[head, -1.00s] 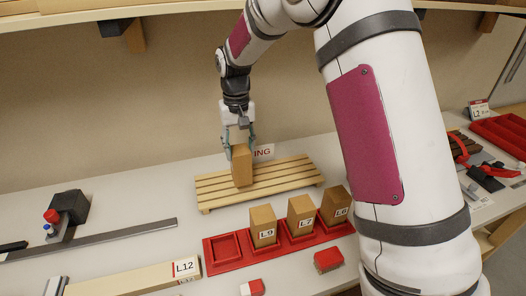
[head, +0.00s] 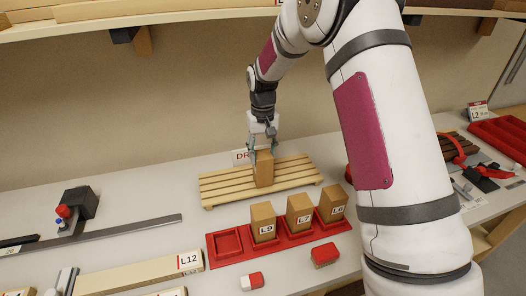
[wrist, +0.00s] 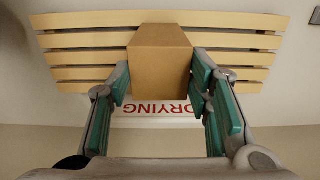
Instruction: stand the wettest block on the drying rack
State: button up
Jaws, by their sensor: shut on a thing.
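My gripper (head: 263,152) is shut on a plain tan block (head: 264,170), with a finger on each side. The block is upright over the middle of the slatted wooden drying rack (head: 220,190); its base looks at or just above the slats, and I cannot tell if it touches. In the wrist view the block (wrist: 160,60) sits between the green finger pads, with the rack (wrist: 85,58) behind it. Several tan blocks stand in a red tray (head: 226,259): L9 (head: 263,222), L7 (head: 299,214) and another (head: 332,205). The tray's left slot is empty.
A DRYING sign (wrist: 160,110) stands behind the rack, partly hidden. A red-and-white item (head: 251,281) and a red block (head: 325,255) lie in front of the tray. A long L12 bar (head: 140,275) and a dark metal rule (head: 130,228) lie at left.

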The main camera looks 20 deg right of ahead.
jog(key=shift+f, duration=0.15)
jog(key=o, duration=1.1)
jog(key=shift+o, duration=0.2)
notch_tip(320, 180, up, 8)
jog(key=shift+f+b, duration=0.1)
jog(key=shift+b, duration=0.75)
jog(key=shift+s, duration=0.1)
